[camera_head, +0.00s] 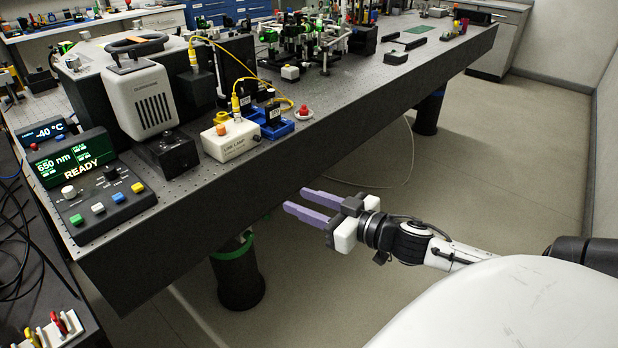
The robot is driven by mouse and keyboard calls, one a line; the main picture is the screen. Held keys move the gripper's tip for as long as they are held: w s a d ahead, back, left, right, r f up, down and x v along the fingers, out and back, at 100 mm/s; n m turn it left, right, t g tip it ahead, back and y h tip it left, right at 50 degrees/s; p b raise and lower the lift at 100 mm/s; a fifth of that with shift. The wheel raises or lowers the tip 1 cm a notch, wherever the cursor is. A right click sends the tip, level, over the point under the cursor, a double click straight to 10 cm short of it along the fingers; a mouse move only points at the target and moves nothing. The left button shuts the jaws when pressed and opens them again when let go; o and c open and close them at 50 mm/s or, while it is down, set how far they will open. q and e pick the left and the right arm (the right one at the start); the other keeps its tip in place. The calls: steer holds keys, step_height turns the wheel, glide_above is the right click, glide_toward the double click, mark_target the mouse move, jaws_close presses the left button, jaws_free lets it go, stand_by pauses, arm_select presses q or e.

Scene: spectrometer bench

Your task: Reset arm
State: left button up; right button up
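My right gripper (313,206) is in front of the long optical bench (223,178), over the floor and clear of the bench edge. Its two purple fingers point left and are parted with a gap between them. Nothing shows between the fingers. My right arm comes in from the lower right, partly hidden by my white body. My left gripper is not in view.
A control box reading READY (88,182), a white lamp box (230,138) and a white vented unit (142,100) stand near the bench's front edge. Optics (305,42) stand farther back. Bench legs (238,276) stand below. The floor to the right is clear.

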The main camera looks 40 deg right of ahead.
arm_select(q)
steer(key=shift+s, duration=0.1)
arm_select(e)
steer(key=shift+s+f, duration=0.15)
steer(key=shift+f, duration=0.15)
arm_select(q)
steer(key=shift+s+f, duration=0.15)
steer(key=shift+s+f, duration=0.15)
arm_select(e)
steer(key=s+a+f+m+g+h, duration=0.15)
steer(key=s+a+f, duration=0.25)
steer(key=f, duration=0.4)
steer(key=s+a+f+n+g, duration=0.1)
steer(key=s+a+f+g, duration=0.2)
steer(key=f, duration=0.5)
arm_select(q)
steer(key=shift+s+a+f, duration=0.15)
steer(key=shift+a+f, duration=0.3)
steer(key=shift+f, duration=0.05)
arm_select(e)
steer(key=s+a+f+g+y, duration=0.1)
steer(key=s+a+f, duration=0.3)
steer(key=a, duration=0.4)
steer(key=s+a+f+n+g+y, duration=0.1)
steer(key=s+a+f+g, duration=0.1)
steer(key=s+a+f, duration=0.2)
steer(key=s+a, duration=0.2)
steer(key=a, duration=0.1)
steer(key=shift+s+a+f, duration=0.3)
steer(key=shift+a, duration=0.1)
